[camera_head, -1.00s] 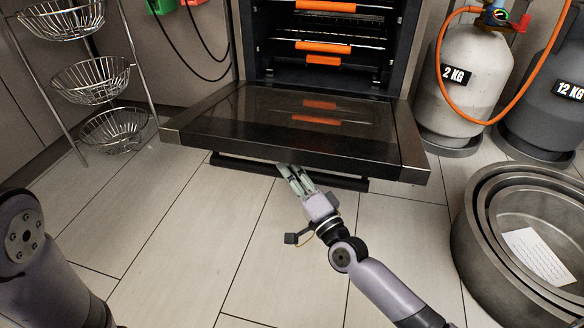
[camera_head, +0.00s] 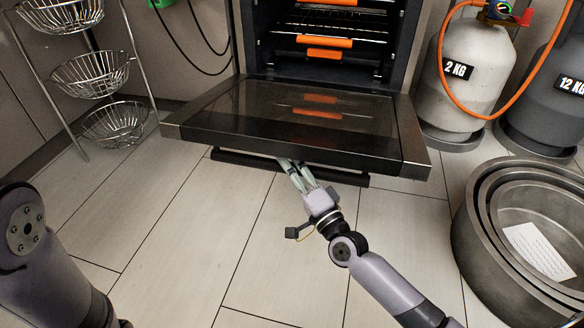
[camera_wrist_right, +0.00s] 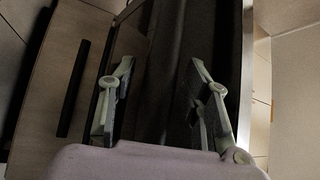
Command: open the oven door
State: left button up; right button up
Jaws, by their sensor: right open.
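The oven door (camera_head: 290,119) is swung down and lies open in front of the oven cavity (camera_head: 325,45), close to level. A dark bar (camera_head: 235,160) shows just below its front edge. My right gripper (camera_head: 287,164) is at the door's front edge, its fingertips partly hidden under it. In the right wrist view my right gripper (camera_wrist_right: 160,95) has its two fingers spread wide, with a dark surface of the door (camera_wrist_right: 176,60) beyond and between them. I cannot tell whether they touch it. Part of my left arm shows at lower left; its gripper is out of view.
Wire baskets on a stand (camera_head: 88,78) are at the left. Gas cylinders (camera_head: 470,75) with an orange hose stand at the right. Nested round pans (camera_head: 470,235) sit on the floor at lower right. The tiled floor (camera_head: 180,235) before the door is clear.

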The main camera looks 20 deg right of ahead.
jog(key=v, duration=1.2)
jog(key=shift+f, duration=0.1)
